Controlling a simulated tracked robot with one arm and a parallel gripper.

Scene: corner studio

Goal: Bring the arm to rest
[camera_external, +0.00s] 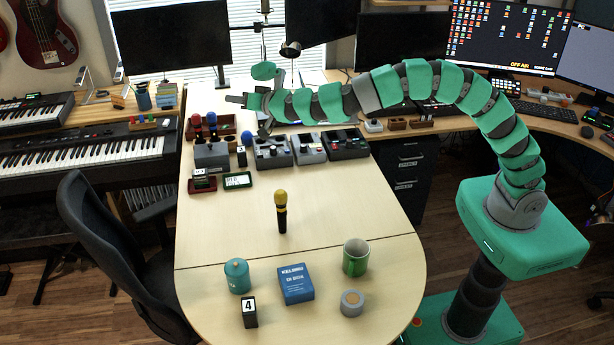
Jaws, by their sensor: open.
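My arm is green and dark grey. It rises from my base at the right and arches leftward over the desk. My gripper (246,99) is at the arm's left end, above the back part of the wooden table (330,210). Its dark fingers point left and are open, with nothing seen between them. It hangs above and behind the row of grey boxes, apart from the objects at the front.
A yellow-topped microphone (281,212) stands mid-table. A teal canister (237,276), a number 4 block (249,312), a blue box (296,284), a green cup (355,257) and a grey round tin (351,303) stand in front. Grey boxes (272,151) and monitors (172,37) are near the arm.

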